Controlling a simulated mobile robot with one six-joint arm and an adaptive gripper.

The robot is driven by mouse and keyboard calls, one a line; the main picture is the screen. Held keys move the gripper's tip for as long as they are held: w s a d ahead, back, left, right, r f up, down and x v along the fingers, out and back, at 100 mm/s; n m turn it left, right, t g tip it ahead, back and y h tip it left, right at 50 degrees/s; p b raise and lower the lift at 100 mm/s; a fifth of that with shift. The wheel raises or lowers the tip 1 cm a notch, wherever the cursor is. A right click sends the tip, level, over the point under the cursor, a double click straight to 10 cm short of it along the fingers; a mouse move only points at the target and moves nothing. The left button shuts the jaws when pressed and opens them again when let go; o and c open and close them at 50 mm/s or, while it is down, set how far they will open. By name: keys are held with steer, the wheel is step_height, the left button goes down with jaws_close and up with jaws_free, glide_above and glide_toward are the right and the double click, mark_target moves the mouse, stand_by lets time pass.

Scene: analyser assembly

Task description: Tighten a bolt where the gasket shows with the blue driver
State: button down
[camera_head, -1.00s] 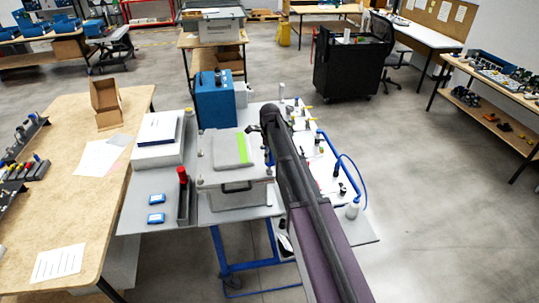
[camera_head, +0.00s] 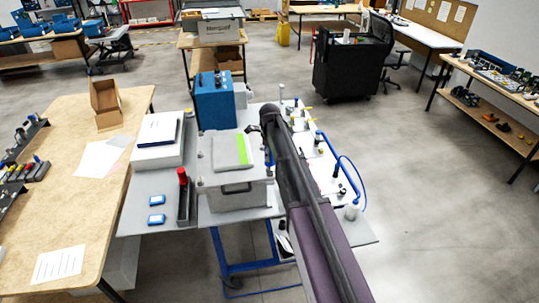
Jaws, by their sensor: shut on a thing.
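The analyser box (camera_head: 235,198) is grey, with a dark front handle. Its lid carries a light panel (camera_head: 228,152) with a green strip. It stands on the grey bench, left of my arm. My gripper (camera_head: 269,148) is at the box's right edge, small and mostly hidden by my arm. A bit of blue at it, the blue driver (camera_head: 270,158), shows beside the lid; its tip is hidden. The gripper is shut on it. A red-handled driver (camera_head: 183,176) stands in a dark holder left of the box. Bolts and gasket are too small to make out.
A blue box (camera_head: 214,100) stands behind the analyser. Bottles and a blue hose (camera_head: 345,160) crowd the right side. A wooden table (camera_head: 75,215) adjoins on the left.

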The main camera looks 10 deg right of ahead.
steer(key=shift+r+p, duration=0.3)
steer(key=shift+r, duration=0.25)
steer(key=shift+r+p, duration=2.05)
